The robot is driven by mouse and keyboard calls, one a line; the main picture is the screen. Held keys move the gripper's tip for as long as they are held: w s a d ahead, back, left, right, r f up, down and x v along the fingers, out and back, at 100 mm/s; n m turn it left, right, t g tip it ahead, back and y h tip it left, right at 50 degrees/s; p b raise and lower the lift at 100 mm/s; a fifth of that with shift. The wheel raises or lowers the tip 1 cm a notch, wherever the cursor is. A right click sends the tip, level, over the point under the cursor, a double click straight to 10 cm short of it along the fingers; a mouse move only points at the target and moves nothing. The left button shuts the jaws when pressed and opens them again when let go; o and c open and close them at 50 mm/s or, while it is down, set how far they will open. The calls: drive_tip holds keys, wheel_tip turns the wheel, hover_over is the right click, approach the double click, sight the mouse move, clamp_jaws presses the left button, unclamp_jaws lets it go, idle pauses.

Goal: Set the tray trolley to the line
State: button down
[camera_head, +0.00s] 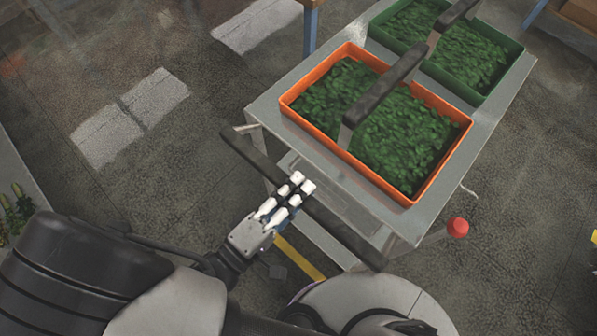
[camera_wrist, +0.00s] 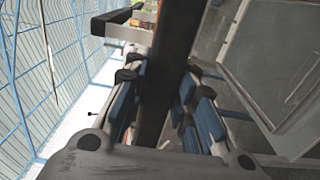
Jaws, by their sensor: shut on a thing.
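The tray trolley (camera_head: 266,110) is a grey metal cart in the head view. It carries an orange tray (camera_head: 318,136) and a green tray (camera_head: 505,77), both full of leafy green plants and with dark carry handles. A dark push bar (camera_head: 348,238) runs along its near side. My gripper (camera_head: 299,184) is shut on the middle of this bar. In the wrist view the bar (camera_wrist: 177,60) passes between my blue-padded fingers (camera_wrist: 165,105). A yellow line (camera_head: 300,258) on the floor shows beneath and beside the trolley's near end, partly hidden by my arm.
A red ball knob (camera_head: 458,228) sticks out at the trolley's right near corner. Blue posts (camera_head: 311,30) stand beyond the trolley. Open dark floor (camera_head: 190,190) lies to the left. A grey surface with plants (camera_head: 17,208) is at the left edge.

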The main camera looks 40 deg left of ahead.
drive_tip(key=shift+s, duration=0.1)
drive_tip(key=c, duration=1.8)
unclamp_jaws()
drive_tip(key=shift+o, duration=1.4)
drive_tip(key=shift+s, duration=0.2)
drive_tip(key=shift+o, duration=1)
drive_tip(key=shift+w, duration=0.1)
drive_tip(key=s+a, duration=0.1)
drive_tip(key=s, duration=1.1)
